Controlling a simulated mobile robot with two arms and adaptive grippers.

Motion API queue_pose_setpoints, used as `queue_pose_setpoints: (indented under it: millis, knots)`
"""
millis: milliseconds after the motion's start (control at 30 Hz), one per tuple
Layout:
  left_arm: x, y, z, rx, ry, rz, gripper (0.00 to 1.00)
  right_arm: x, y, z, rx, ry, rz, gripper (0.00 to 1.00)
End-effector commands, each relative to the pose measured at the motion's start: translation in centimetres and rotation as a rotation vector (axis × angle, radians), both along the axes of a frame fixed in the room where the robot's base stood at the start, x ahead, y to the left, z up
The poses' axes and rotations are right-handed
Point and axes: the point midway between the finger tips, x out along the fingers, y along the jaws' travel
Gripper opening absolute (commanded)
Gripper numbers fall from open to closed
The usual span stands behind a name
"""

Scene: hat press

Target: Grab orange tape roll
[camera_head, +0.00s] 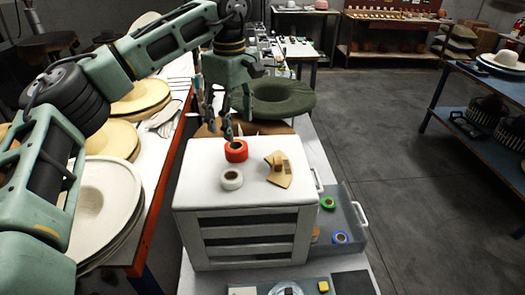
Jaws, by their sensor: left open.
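An orange-red tape roll (236,152) lies flat on top of a small white drawer cabinet (200,175), near its back edge. A white tape roll (231,180) lies just in front of it. My left gripper (228,120) points down over the back of the cabinet, its dark fingers spread. One fingertip shows just above and slightly left of the orange roll; I cannot tell whether it touches. Nothing shows between the fingers. My right gripper is out of the picture.
Tan card pieces (278,170) lie right of the rolls. A green hat (285,97) lies behind. Pale hats (105,195) are stacked at left. Open floor (420,190) lies right.

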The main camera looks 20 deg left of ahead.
Motion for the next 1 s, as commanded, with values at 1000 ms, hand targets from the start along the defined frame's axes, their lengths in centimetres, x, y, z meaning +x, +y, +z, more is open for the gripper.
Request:
queue_pose_setpoints:
  millis: [1000]
  knots:
    - [-0.2,0.8,-8.0,-0.003,-0.001,-0.014,0.58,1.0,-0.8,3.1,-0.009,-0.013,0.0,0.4]
